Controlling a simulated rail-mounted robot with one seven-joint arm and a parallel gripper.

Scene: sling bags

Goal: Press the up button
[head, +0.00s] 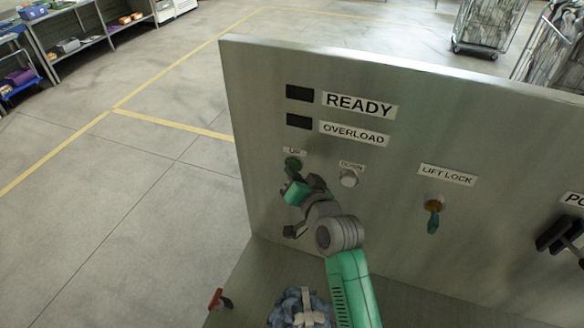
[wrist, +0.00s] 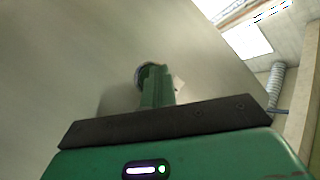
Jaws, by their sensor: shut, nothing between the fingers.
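The up button (head: 293,162) is a small round green button under the "UP" label on the grey metal panel (head: 420,120). My gripper (head: 292,176) is shut and empty, with its fingers at or just in front of the up button. I cannot tell whether they touch it. In the wrist view the green fingers (wrist: 157,90) point at a round dark-rimmed button (wrist: 148,72) and partly hide it. The pale round down button (head: 348,178) sits to the right, under the "DOWN" label.
Two dark indicator windows (head: 299,93) are above, beside "READY" and "OVERLOAD". A lift lock key switch (head: 433,205) and a black power switch (head: 560,235) are to the right. A blue-grey sling bag (head: 298,308) and a red-handled lever (head: 217,298) are low in front.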

